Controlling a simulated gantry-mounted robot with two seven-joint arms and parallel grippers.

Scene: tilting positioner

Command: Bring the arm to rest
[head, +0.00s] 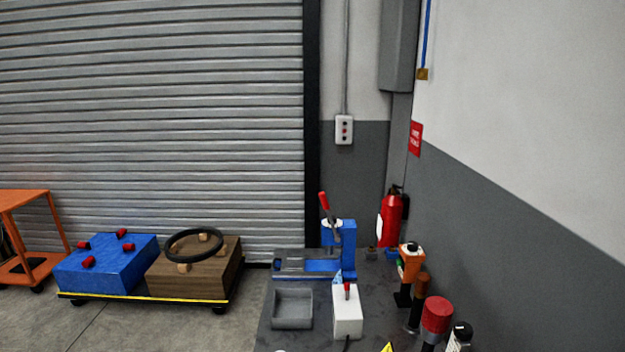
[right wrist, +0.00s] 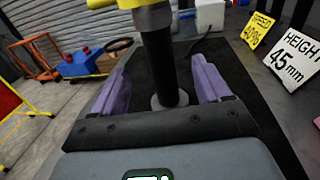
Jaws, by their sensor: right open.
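My right gripper (right wrist: 160,72) shows in the right wrist view with its two purple fingers spread wide apart. A black upright post (right wrist: 157,62) with a grey collar and a yellow part at its top stands in the picture between the fingers. I see gaps on both sides of the post, and cannot tell whether it is truly between the fingers or beyond them. Neither gripper shows in the head view, and my left gripper is in no view.
In the head view a dark bench (head: 262,335) holds a blue lever press (head: 345,240), a grey tray (head: 292,309) and a white box (head: 347,315). Several tools stand along its right side. A height sign (right wrist: 292,60) stands at right in the wrist view.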

